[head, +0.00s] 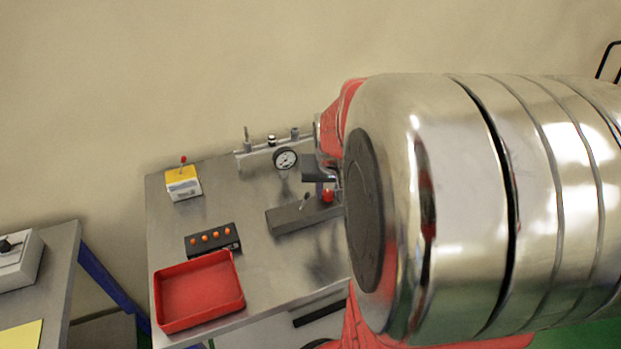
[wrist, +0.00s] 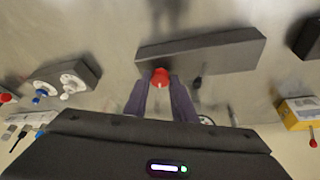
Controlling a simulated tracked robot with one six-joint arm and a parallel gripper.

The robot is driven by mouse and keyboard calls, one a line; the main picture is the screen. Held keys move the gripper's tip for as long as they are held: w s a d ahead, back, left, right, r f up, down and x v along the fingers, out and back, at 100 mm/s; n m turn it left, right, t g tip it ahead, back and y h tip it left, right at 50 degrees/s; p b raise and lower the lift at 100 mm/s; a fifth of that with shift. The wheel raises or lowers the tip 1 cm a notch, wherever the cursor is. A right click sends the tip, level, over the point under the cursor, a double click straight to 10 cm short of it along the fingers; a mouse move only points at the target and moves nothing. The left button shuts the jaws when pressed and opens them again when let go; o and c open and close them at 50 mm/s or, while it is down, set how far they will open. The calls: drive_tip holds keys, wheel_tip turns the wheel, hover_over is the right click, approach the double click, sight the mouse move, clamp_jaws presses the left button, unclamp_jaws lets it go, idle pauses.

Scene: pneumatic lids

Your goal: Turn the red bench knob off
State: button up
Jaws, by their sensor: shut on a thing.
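The red bench knob (head: 327,195) sits at the right part of a grey bar-shaped block (head: 290,219) on the metal bench. In the wrist view the red knob (wrist: 160,77) shows between the tips of my gripper (wrist: 161,84), at the front edge of the grey block (wrist: 215,52). My gripper (head: 325,186) is shut on the red knob. A dark lever (wrist: 197,82) stands on the same block beside the knob. My arm hides the right end of the block in the head view. I cannot tell the knob's exact turn angle.
A pressure gauge (head: 285,158) on a manifold stands behind the block. A yellow-topped box with a red toggle (head: 184,183), a black box with orange buttons (head: 212,239) and a red tray (head: 199,291) are to the left. In the wrist view a dark box with blue and white fittings (wrist: 66,80) is left.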

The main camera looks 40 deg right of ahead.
drive_tip(key=shift+w+a+m+g+h, duration=0.15)
drive_tip(key=shift+m+g+h, duration=0.3)
drive_tip(key=shift+m, duration=1.1)
drive_tip(key=shift+w+a+m+g+h, duration=0.1)
drive_tip(key=shift+m+g+h, duration=0.3)
drive_tip(key=shift+m, duration=1.15)
drive_tip(key=shift+g, duration=0.25)
drive_tip(key=o, duration=1.1)
drive_tip(key=v, duration=1.3)
drive_tip(key=shift+r, duration=0.35)
